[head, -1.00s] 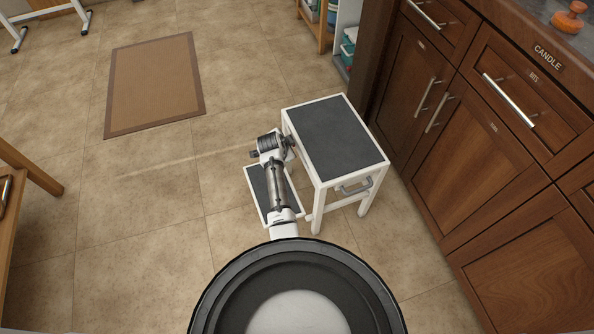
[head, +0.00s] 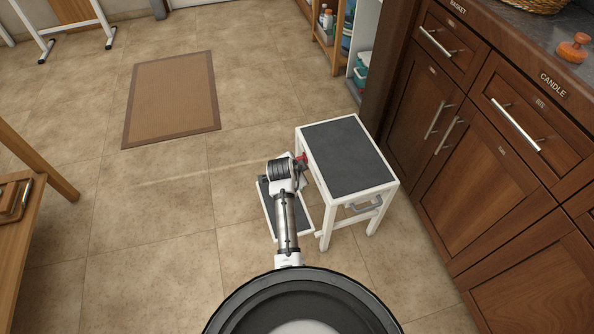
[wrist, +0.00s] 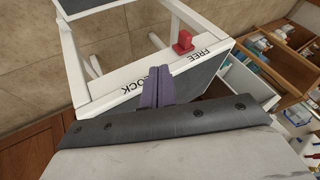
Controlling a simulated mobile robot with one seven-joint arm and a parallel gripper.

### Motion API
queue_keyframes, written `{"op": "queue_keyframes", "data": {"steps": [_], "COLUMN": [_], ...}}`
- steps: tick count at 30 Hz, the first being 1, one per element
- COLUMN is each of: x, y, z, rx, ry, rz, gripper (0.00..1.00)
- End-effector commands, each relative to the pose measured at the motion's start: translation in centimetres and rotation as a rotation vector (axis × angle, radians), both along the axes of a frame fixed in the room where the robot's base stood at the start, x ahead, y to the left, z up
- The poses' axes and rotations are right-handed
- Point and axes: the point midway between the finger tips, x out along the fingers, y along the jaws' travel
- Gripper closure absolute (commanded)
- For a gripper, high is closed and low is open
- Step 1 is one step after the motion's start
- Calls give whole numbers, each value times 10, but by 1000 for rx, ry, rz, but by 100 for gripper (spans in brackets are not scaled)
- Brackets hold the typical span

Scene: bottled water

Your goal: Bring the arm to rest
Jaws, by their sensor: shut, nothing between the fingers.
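My gripper (wrist: 158,88) shows in the wrist view with its two purple-grey fingers together and nothing between them. Its tips lie in front of the white frame of a step stool, near the printed words "FREE" and "LOCK"; I cannot tell whether they touch it. In the head view my arm reaches forward and stays bent over the stool's lower step, and its end is beside the left edge of the stool (head: 348,150). The fingers are not clear there. A red knob (wrist: 183,42) sits on the stool frame beside "FREE".
Dark wooden cabinets (head: 470,150) with metal handles stand on the right. A brown mat (head: 172,98) lies on the tiled floor beyond, and a wooden table edge (head: 35,185) is at the left. The floor between table and stool is clear.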

Motion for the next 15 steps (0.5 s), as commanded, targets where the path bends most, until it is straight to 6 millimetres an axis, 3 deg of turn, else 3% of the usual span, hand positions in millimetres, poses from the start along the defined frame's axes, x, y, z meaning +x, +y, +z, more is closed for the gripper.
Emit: {"op": "queue_keyframes", "data": {"steps": [15], "x": [-7], "y": [2], "z": [9], "rx": [-1], "ry": [0], "rz": [1], "gripper": [100]}}
